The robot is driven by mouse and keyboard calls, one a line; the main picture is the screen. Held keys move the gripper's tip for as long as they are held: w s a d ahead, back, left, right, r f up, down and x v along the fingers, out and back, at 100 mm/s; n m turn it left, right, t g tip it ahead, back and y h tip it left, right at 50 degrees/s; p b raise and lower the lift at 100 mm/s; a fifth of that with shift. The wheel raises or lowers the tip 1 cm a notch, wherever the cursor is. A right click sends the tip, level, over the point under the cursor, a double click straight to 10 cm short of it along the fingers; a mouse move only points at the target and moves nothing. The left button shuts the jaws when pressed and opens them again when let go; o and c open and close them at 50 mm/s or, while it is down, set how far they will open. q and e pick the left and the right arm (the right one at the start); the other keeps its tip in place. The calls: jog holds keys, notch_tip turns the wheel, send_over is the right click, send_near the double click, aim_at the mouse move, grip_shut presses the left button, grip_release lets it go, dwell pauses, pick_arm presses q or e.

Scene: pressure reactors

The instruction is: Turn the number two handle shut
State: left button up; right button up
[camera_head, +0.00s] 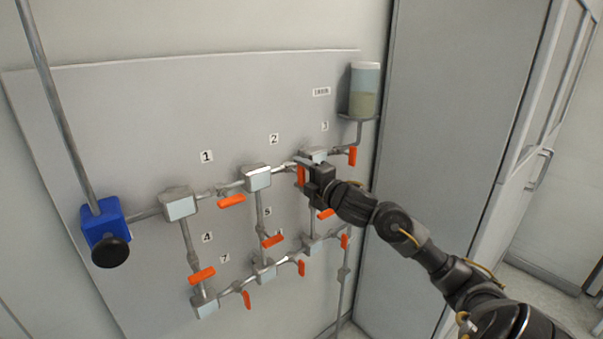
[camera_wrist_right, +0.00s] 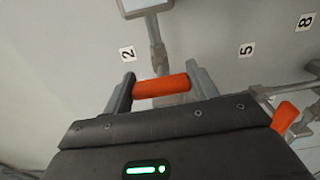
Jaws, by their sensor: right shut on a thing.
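The number two handle (camera_head: 301,176) is orange and sits on the pipe below and right of the label 2 (camera_head: 274,139). In the head view it hangs roughly downward, crosswise to its pipe. My right gripper (camera_head: 304,169) is at this handle and partly covers its surroundings. In the right wrist view the orange handle (camera_wrist_right: 161,87) lies between the two fingers of my right gripper (camera_wrist_right: 161,85), with a finger at each end of it. The pipe (camera_wrist_right: 155,40) runs up behind it, across the handle's line. My left gripper is not in view.
Several other orange handles are on the panel (camera_head: 110,95), such as number one (camera_head: 231,201) and number three (camera_head: 352,156). A tank (camera_head: 364,90) hangs at the upper right, and a blue box with a black knob (camera_head: 103,222) is at the left. A tall cabinet (camera_head: 450,100) stands right of the panel.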

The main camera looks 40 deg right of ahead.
dwell(0.6)
jog(key=o, duration=1)
jog(key=shift+s+f, duration=0.1)
jog(key=shift+s, duration=0.15)
jog(key=s+b, duration=0.3)
jog(key=s, duration=0.7)
jog(key=shift+s, duration=0.2)
